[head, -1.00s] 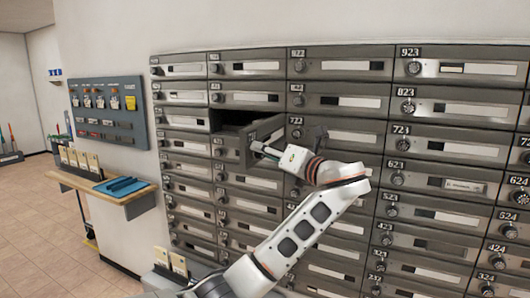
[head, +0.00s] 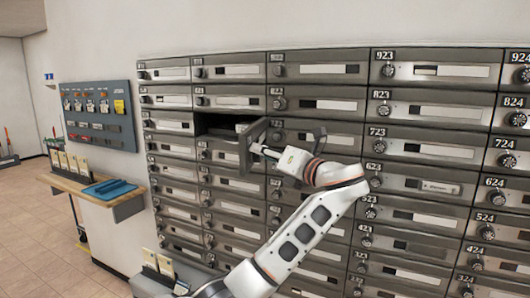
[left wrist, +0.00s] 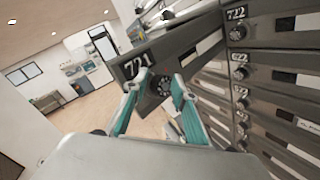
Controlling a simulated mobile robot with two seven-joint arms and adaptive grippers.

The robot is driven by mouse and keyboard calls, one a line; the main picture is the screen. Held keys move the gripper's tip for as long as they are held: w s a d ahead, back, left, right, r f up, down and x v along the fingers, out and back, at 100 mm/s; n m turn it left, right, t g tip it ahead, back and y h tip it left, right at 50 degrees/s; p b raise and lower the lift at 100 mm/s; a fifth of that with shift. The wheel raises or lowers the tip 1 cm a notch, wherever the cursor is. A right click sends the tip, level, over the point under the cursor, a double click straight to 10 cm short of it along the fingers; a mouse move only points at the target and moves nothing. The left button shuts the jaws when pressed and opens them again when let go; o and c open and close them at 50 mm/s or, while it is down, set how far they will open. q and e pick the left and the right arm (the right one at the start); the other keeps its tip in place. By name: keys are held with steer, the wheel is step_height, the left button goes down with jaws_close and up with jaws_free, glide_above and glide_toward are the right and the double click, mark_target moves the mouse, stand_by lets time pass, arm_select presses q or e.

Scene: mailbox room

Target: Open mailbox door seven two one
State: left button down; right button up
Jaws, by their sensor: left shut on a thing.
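Mailbox door 721 (head: 250,152) is grey metal and stands swung out from the wall, with its dark compartment (head: 220,126) open beside it. In the left wrist view the door (left wrist: 192,42) carries the number plate 721 and a round dial knob (left wrist: 160,87). My left gripper (head: 262,150) is at the front of the door. In the left wrist view its teal-padded fingers (left wrist: 161,84) are shut on the knob, one on each side. My right gripper is in no view.
Closed mailbox doors (head: 420,148) fill the wall around the opening. At the left are a blue-grey board (head: 98,115) and a wooden shelf (head: 125,200) with a blue tray (head: 108,188). Floor (head: 30,230) is clear at far left.

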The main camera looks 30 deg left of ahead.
arm_select(q)
steer(key=shift+w+a+f, duration=0.1)
steer(key=shift+w+f, duration=0.4)
steer(key=shift+f, duration=0.2)
steer(key=c, duration=1.6)
jaws_free()
steer(key=shift+w+f, duration=0.1)
steer(key=shift+w, duration=0.05)
steer(key=shift+o, duration=0.8)
steer(key=shift+w+a+f+h, duration=0.2)
steer(key=shift+w+f+h, duration=0.1)
steer(key=shift+w, duration=0.2)
steer(key=shift+s+d+r, duration=0.15)
steer(key=shift+s, duration=0.05)
steer(key=v, duration=0.7)
steer(key=shift+s+d+r, duration=0.15)
steer(key=shift+s+d, duration=0.05)
steer(key=shift+s, duration=0.1)
